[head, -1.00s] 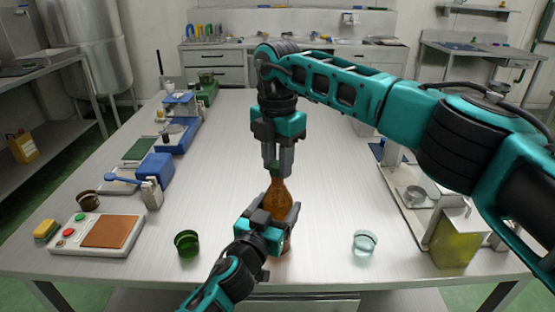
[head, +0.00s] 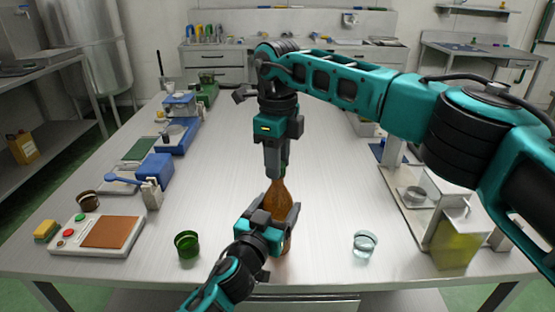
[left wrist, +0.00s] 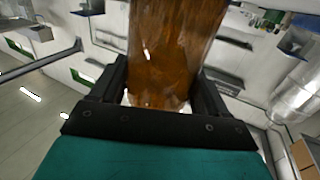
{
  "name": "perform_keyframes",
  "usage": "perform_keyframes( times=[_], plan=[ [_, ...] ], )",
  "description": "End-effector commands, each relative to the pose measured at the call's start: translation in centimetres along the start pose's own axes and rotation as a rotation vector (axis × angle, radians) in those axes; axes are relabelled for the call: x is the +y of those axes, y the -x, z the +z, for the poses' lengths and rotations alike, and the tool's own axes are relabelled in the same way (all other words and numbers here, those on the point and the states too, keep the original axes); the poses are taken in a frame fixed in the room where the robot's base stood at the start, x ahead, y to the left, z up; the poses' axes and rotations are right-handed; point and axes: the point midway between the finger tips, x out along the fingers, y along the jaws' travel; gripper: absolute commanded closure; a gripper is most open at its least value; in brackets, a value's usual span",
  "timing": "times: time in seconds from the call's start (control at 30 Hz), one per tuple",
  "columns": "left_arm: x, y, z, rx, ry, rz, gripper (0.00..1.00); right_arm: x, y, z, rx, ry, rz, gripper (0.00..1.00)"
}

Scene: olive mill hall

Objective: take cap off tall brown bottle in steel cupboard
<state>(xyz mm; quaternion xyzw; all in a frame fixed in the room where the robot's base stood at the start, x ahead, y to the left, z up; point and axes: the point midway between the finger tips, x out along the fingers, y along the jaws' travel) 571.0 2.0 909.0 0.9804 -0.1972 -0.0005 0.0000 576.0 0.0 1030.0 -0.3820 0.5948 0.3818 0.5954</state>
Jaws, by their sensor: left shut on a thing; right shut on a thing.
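A tall brown glass bottle (head: 275,200) stands upright at the near middle of the steel table (head: 330,180), not in a cupboard. My left gripper (head: 272,221) is shut around its body, low down. In the left wrist view the brown glass (left wrist: 172,50) fills the space between the two dark fingers. My right gripper (head: 277,170) points straight down from above and is shut at the top of the bottle's neck. The cap itself is hidden between its fingers, and I cannot tell whether it has come loose.
A green glass cup (head: 187,244) stands left of the bottle, a clear glass cup (head: 364,243) right. A scale with a brown plate (head: 112,231) and a blue device (head: 156,167) line the left side. A yellow-green container (head: 458,238) stands at the right. The table's middle is clear.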

Motion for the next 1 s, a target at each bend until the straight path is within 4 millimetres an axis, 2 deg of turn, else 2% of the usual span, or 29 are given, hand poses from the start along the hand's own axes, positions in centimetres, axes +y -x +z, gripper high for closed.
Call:
perform_keyframes(
  times=[0.3,0.5,0.6,1.0],
  plan=[
    [0.09,0.04,0.16,-0.003,0.0,0.002,1.0,0.04,0.05,0.02,0.0,0.611,-0.001,1.0],
    [0.09,0.04,0.16,-0.003,0.0,0.002,1.0,0.07,0.07,0.02,-0.001,0.89,0.0,1.0],
    [0.09,0.04,0.16,-0.003,0.0,0.002,1.0,0.08,0.07,0.02,-0.001,0.939,0.0,1.0],
    [0.08,0.04,0.16,-0.003,0.0,0.001,1.0,0.09,0.07,0.03,-0.001,0.937,0.0,1.0]
  ],
)
